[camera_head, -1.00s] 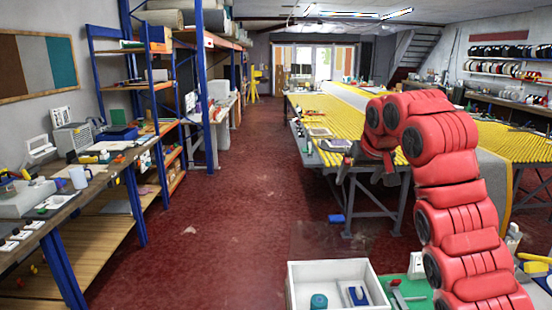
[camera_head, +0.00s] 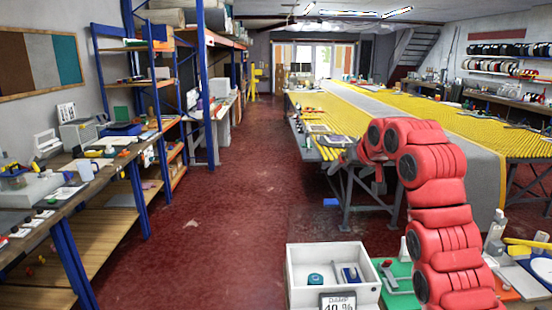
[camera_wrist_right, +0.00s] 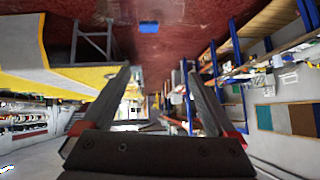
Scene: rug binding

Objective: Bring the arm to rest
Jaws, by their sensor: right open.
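My right arm (camera_head: 440,215), red and segmented, rises at the right of the head view and bends over at the top, its far end pointing away from me. My left gripper is not in view.
A white bin (camera_head: 333,254) with small items stands low at front centre, beside a green mat (camera_head: 400,281). A long table with yellow slats (camera_head: 460,120) stands behind the arm. Shelving with blue posts (camera_head: 136,200) lines the left. The red floor (camera_head: 240,215) between is open.

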